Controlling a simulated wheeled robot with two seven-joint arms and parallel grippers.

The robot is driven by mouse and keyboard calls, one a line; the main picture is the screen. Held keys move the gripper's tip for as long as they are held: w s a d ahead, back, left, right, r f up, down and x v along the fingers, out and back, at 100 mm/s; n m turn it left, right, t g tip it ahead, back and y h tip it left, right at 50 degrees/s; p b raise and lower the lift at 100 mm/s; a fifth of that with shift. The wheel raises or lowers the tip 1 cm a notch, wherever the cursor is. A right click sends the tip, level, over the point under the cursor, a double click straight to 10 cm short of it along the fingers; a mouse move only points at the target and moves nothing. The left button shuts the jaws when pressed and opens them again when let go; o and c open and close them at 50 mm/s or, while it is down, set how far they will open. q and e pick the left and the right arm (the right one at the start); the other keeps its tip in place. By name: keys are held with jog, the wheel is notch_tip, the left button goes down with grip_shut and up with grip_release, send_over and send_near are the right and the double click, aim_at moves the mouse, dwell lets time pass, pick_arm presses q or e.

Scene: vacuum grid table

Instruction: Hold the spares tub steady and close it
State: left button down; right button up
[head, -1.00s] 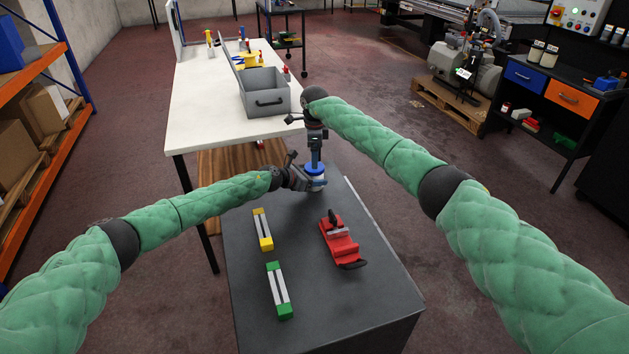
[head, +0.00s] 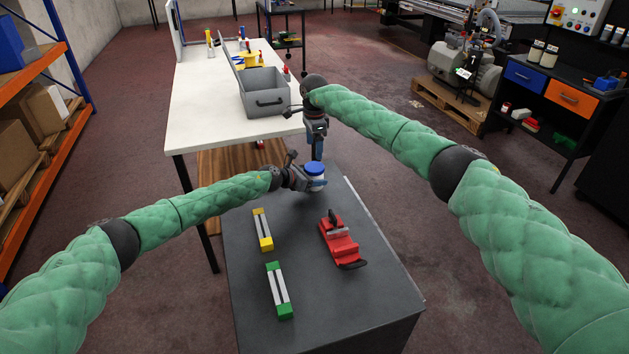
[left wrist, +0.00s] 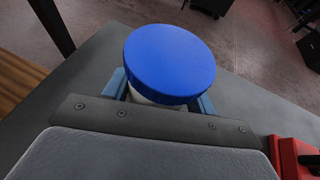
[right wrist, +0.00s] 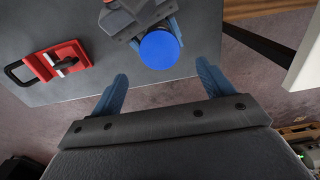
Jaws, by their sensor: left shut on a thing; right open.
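The spares tub (head: 314,181) is a small white tub with a blue lid (head: 315,168), upright near the far end of the dark grey cabinet top. In the left wrist view the blue lid (left wrist: 170,62) sits on top of the tub, and most of the white body (left wrist: 150,102) is hidden beneath it. My left gripper (head: 312,184) is shut around the tub's body, with a blue finger on each side. My right gripper (right wrist: 160,88) is open and empty, behind and above the tub. Its fingers are apart from the lid (right wrist: 159,50). I cannot tell how tightly the lid is seated.
A red clamp-like tool (head: 340,244), a yellow block (head: 262,230) and a green block (head: 279,291) lie nearer on the cabinet top (head: 320,310). A white table (head: 205,110) with a grey open box (head: 265,100) stands behind. The front right of the cabinet top is clear.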

aim_at(315, 166)
jog(key=shift+f, duration=4)
jog(key=shift+c, duration=0.4)
jog(key=c, duration=0.9)
jog(key=shift+m, duration=1.7)
jog(key=shift+c, duration=0.2)
jog(key=o, duration=1.1)
jog(key=shift+r, duration=0.1)
